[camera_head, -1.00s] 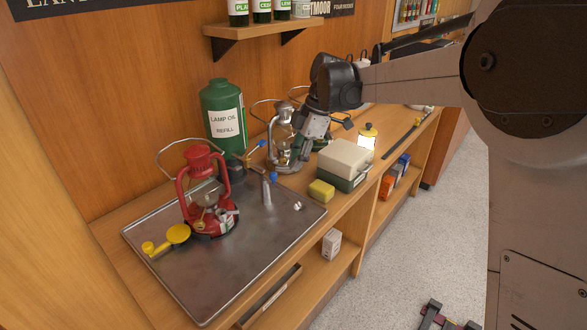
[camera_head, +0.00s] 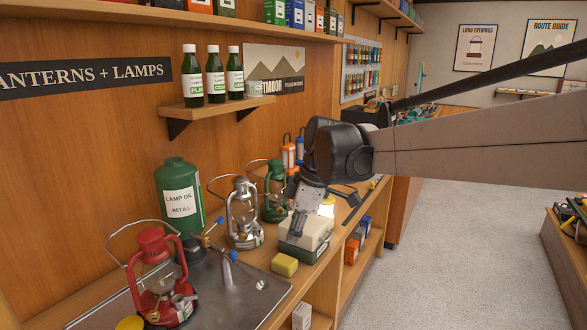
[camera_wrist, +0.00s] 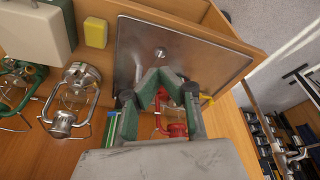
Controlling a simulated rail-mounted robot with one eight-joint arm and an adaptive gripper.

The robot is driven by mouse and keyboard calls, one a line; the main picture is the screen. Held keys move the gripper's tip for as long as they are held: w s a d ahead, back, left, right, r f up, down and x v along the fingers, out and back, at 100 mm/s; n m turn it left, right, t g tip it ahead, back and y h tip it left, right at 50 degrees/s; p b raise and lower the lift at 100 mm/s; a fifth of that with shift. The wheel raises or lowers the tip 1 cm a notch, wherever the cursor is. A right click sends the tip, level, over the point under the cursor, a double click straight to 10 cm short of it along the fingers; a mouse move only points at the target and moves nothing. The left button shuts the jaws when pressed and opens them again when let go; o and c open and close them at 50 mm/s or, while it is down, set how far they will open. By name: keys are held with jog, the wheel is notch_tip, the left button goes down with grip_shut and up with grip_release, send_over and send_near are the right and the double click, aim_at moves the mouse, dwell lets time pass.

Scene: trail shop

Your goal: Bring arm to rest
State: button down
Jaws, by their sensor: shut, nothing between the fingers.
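My gripper (camera_wrist: 160,88) is shut and empty; in the wrist view its fingers meet above the metal tray (camera_wrist: 205,50), with the red lantern (camera_wrist: 172,120) partly hidden behind them. In the head view my gripper (camera_head: 298,226) hangs down at the end of my arm, beside the cream and green box (camera_head: 306,238). It looks apart from the counter, but the exact gap is hard to tell.
The counter holds a red lantern (camera_head: 160,280), a silver lantern (camera_head: 243,215), a green lantern (camera_head: 275,195), a lamp oil can (camera_head: 181,200) and a yellow sponge (camera_head: 285,265). A shelf (camera_head: 235,108) with bottles is above. Open floor (camera_head: 450,240) lies right.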

jog(key=s+d+f+m+t+h, duration=0.1)
jog(key=s+d+f+m+t, duration=0.2)
jog(key=s+d+m, duration=0.5)
jog(key=s+d+f+m+t+h+b, duration=0.1)
jog(key=s+d+f+m+t+h, duration=0.1)
jog(key=s+d+m, duration=0.7)
jog(key=s+d+f+t, duration=0.1)
jog(key=s+d, duration=0.2)
jog(key=s, duration=0.3)
jog(key=shift+d+f+t+b, duration=0.15)
jog(key=shift+d+t+b, duration=0.05)
jog(key=shift+t+b, duration=0.1)
